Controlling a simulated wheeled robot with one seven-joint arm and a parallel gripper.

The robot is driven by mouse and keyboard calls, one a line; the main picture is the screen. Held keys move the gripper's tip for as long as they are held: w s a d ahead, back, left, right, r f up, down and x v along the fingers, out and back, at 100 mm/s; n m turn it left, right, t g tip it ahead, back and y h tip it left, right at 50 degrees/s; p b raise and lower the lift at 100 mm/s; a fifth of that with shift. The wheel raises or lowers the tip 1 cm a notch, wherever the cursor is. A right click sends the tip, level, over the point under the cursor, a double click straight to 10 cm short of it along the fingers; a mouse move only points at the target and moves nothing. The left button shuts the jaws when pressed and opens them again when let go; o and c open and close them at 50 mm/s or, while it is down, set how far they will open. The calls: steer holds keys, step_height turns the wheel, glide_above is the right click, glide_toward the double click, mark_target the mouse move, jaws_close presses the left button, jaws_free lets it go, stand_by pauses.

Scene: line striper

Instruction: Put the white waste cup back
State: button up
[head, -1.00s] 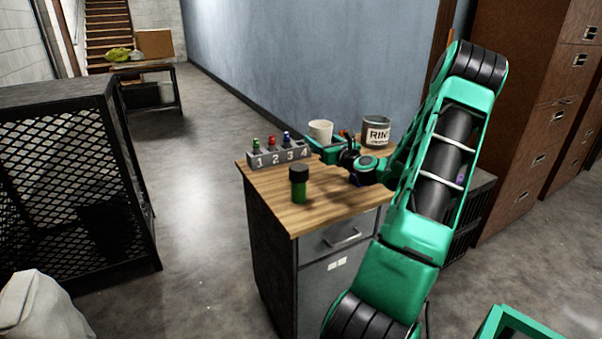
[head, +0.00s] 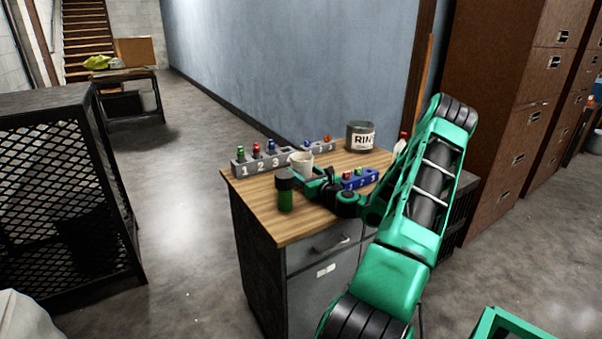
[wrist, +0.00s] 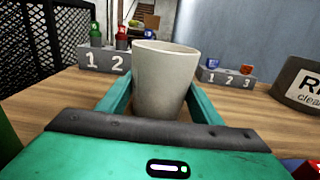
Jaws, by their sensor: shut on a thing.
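The white waste cup (head: 301,163) is upright between the fingers of my gripper (head: 304,174), over the wooden cabinet top. In the wrist view the cup (wrist: 162,80) fills the space between the two green fingers of my gripper (wrist: 160,105), which are shut on it. Its base is hidden behind the gripper body, so I cannot tell whether it touches the wood.
A grey numbered rack (head: 258,163) with small bottles stands behind left of the cup. A green bottle (head: 285,192) stands close in front. The RINSE can (head: 361,136) is at the back.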

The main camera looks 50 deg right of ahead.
steer(key=shift+f, duration=0.35)
steer(key=shift+s+f, duration=0.2)
steer(key=shift+f, duration=0.15)
steer(key=o, duration=1.6)
steer(key=shift+a+f, duration=0.1)
steer(key=shift+f, duration=0.05)
steer(key=shift+c, duration=0.2)
steer(key=shift+w+r, duration=0.1)
steer(key=shift+r, duration=0.2)
steer(key=v, duration=1.1)
steer(key=shift+r, duration=0.35)
steer(key=shift+s+r, duration=0.1)
steer(key=shift+s, duration=0.3)
steer(key=shift+a, duration=0.1)
